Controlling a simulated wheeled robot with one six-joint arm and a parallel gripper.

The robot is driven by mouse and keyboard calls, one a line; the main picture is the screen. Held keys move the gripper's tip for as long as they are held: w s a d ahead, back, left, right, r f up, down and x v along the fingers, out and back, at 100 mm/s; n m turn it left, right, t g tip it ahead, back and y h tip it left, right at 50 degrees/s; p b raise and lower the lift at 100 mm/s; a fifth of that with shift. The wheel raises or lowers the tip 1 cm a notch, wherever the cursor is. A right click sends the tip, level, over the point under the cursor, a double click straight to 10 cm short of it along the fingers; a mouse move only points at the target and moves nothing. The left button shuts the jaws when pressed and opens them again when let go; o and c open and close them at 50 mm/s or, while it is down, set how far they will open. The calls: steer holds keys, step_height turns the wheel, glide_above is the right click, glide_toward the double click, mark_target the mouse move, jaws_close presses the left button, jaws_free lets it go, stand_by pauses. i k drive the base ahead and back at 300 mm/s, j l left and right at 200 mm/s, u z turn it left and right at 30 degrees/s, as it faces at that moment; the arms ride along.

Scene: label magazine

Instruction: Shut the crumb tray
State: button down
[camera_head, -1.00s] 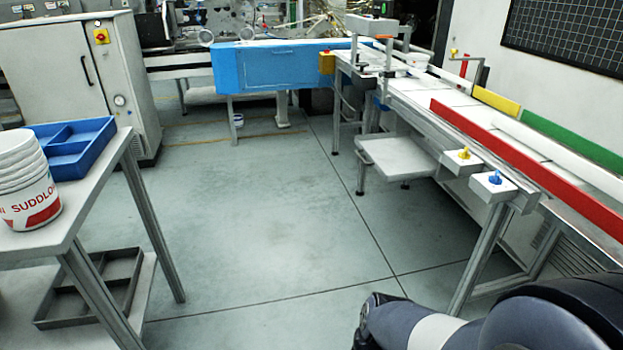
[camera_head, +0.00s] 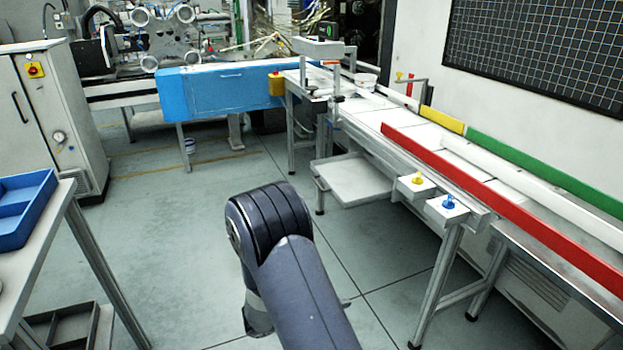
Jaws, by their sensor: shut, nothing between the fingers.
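A pale grey tray (camera_head: 356,188), which I take to be the crumb tray, sticks out to the left from under the side of the conveyor line, low above the floor. It looks pulled out and level, and its inside looks empty. Its far right part is hidden under the line. My dark arm rises in the lower middle of the view, in front of the tray and apart from it. My gripper is out of view.
The conveyor line (camera_head: 392,118) runs along the right, with a red rail (camera_head: 470,180). Yellow (camera_head: 418,178) and blue (camera_head: 449,201) knobs jut out on small boxes near the tray. A table with a blue bin (camera_head: 22,208) stands left. The middle floor is clear.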

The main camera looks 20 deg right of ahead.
mark_target(356, 179)
steer(key=i+z, duration=0.1)
steer(key=i, duration=2.1)
